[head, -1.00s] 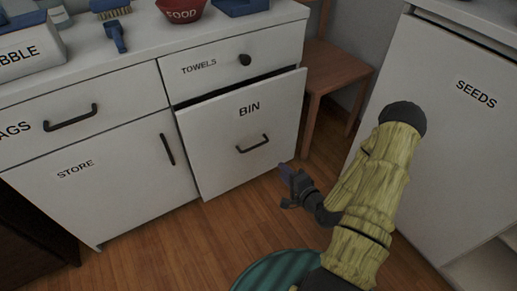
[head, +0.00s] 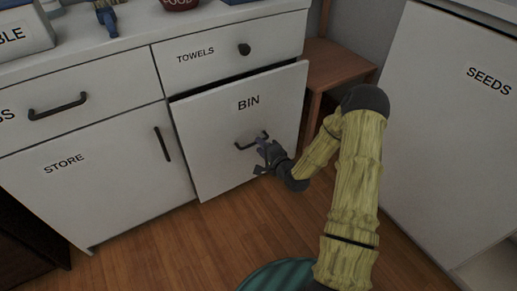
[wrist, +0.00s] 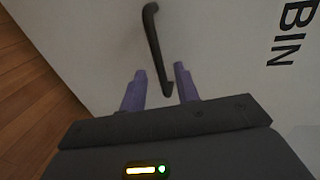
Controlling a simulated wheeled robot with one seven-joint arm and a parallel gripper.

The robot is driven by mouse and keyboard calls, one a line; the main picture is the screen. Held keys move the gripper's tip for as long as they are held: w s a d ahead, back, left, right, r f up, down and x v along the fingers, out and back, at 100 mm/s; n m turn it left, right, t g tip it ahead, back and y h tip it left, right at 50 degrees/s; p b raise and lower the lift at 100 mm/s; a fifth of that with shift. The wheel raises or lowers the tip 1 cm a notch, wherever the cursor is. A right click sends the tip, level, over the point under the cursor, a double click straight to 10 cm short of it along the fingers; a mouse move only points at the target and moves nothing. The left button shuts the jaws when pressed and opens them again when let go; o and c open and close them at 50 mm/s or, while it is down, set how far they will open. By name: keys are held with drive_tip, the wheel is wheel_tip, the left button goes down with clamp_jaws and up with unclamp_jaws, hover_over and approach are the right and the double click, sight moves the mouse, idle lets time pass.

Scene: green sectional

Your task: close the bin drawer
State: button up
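The bin drawer (head: 226,132) is a white front labelled BIN, standing a little out from the cabinet, with a dark gap along its top edge. Its dark bar handle (head: 251,141) is at mid-height. My gripper (head: 263,158) is in front of the drawer, by the right part of the handle. In the wrist view, my gripper (wrist: 157,85) has its two purple fingers apart with nothing held. The handle (wrist: 154,45) lies ahead, its near end in line with the space between the fingertips. I cannot tell whether the fingers touch the drawer face.
The towels drawer (head: 214,66) above looks shut. The store cupboard (head: 95,177) is to the left. A wooden stool or chair (head: 333,62) stands right of the cabinet, and the white seeds cabinet (head: 442,130) is further right.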

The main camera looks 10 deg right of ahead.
drive_tip(key=shift+x, duration=1.15)
drive_tip(key=shift+c, duration=0.2)
clamp_jaws()
drive_tip(key=shift+w+a, duration=0.1)
